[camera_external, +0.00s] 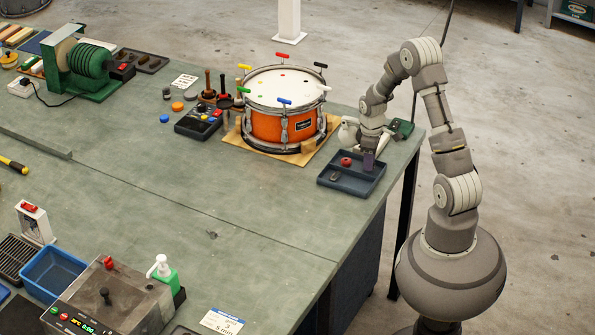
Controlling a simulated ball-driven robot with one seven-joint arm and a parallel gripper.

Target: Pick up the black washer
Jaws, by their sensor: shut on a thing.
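My gripper (368,162) points down over the right part of a dark blue-grey tray (345,191) at the bench's right end. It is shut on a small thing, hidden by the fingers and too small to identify. Whether it is the black washer, I cannot tell. A red ring-like piece (346,161) lies in the tray, just left of my gripper. A small dark grey piece (335,177) lies in the tray's front left part, apart from my gripper. I cannot tell whether that piece is a washer.
An orange drum (281,126) stands on a wooden board left of the tray.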

